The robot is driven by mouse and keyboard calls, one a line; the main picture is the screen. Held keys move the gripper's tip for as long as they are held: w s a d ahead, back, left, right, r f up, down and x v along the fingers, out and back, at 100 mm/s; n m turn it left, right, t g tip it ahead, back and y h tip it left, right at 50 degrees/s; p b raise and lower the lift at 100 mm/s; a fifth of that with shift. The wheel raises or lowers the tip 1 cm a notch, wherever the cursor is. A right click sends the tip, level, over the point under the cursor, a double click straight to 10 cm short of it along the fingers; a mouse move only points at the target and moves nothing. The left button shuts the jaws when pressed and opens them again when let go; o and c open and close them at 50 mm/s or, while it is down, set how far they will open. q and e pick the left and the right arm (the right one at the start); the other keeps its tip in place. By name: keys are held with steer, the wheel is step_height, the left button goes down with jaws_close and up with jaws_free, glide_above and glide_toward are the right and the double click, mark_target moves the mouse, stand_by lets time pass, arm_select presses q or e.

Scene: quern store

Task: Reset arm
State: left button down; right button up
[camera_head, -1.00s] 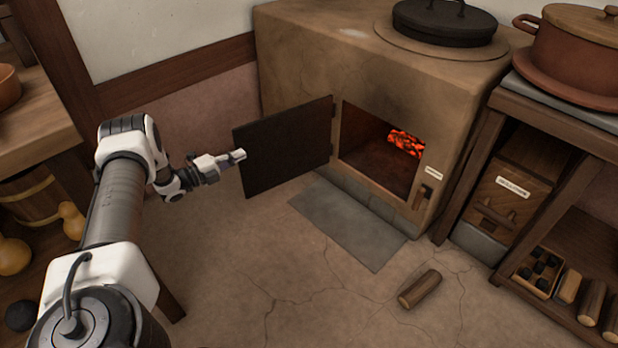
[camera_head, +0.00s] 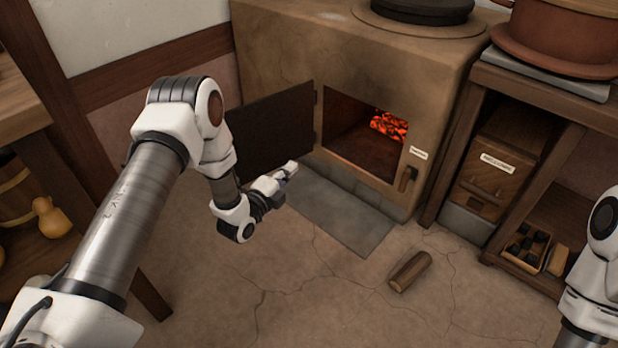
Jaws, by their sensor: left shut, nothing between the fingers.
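My left gripper (camera_head: 288,172) is shut and empty. It hangs in front of the stove's open door, above the floor near the grey slab. My left arm comes in from the left and hides part of the door. My right arm shows only as a link at the right edge, and its gripper is out of the picture. The clay stove (camera_head: 430,75) stands at the back with its dark door (camera_head: 275,130) swung open to the left. Red embers (camera_head: 388,125) glow inside the opening.
A grey slab (camera_head: 345,220) lies before the stove. A short log (camera_head: 410,271) lies on the cracked floor. A wooden shelf unit (camera_head: 545,95) at right bears a clay pot (camera_head: 565,40) and holds a labelled box (camera_head: 497,170). A wooden table (camera_head: 18,115) stands at left.

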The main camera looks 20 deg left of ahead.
arm_select(q)
steer(key=w+d+n+y+b, duration=0.1)
steer(key=w+d+y, duration=0.15)
steer(key=d, duration=0.25)
steer(key=s+f+n+g+p, duration=0.2)
steer(key=s+f+n+g, duration=0.3)
steer(key=s, duration=0.9)
steer(key=s+f+n+g+p, duration=0.3)
steer(key=s+n+g, duration=0.45)
steer(key=s, duration=0.65)
steer(key=s+f+n+g+p, duration=0.2)
steer(key=s+f+n+g, duration=0.35)
steer(key=s, duration=0.85)
step_height(320, 180, up, 40)
steer(key=n+p, duration=0.1)
steer(key=p, duration=3.7)
steer(key=shift+w+y, duration=0.25)
steer(key=shift+y, duration=0.1)
